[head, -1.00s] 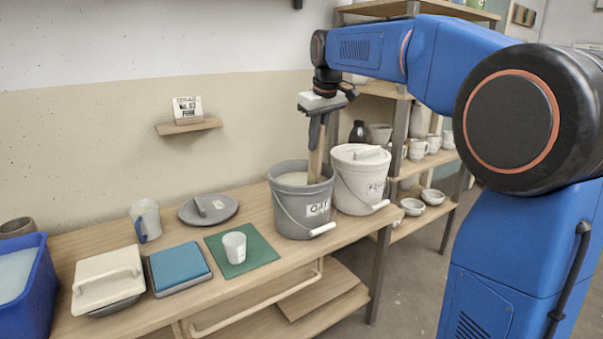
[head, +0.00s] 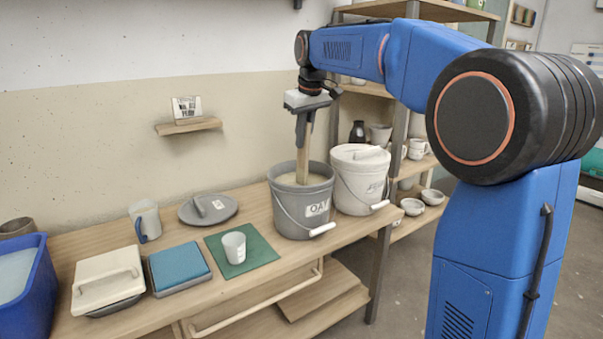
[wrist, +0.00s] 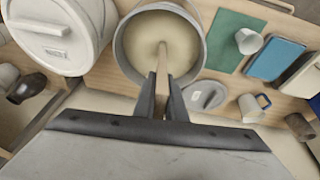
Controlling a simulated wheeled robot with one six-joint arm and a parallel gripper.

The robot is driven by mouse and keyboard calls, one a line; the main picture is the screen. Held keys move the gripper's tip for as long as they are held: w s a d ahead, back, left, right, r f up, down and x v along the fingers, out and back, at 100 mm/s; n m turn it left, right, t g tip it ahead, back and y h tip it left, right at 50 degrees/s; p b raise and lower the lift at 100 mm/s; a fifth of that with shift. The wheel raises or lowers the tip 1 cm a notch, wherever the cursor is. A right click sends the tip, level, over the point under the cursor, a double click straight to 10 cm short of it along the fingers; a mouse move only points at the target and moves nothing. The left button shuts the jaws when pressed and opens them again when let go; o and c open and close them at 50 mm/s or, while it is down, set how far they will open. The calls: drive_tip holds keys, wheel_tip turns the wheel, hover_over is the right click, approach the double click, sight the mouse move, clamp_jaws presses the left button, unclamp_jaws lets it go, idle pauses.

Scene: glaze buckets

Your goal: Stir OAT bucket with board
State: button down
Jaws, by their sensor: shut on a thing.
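The grey OAT bucket (head: 303,207) stands on the wooden bench with its lid off and pale glaze (wrist: 160,48) inside. Its label is partly legible in the head view. My gripper (head: 305,128) is above the bucket, shut on the wooden board (head: 303,157). The board hangs nearly upright, and its lower end is in the glaze, hidden from view. In the wrist view, the fingers of my gripper (wrist: 162,98) clamp the board (wrist: 163,62), which enters the glaze near the middle of the opening.
A lidded white bucket (head: 361,180) stands close on the right. A grey lid (head: 222,210) lies at the left. A white cup (head: 234,247) stands on a green mat (head: 262,251).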

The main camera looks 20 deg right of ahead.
drive_tip(key=w+v, duration=0.1)
drive_tip(key=v, duration=1.4)
drive_tip(key=shift+w+a+r, duration=0.25)
drive_tip(key=shift+a+r, duration=0.05)
drive_tip(key=shift+r, duration=0.25)
idle(0.5)
idle(0.4)
drive_tip(key=shift+r, duration=2.45)
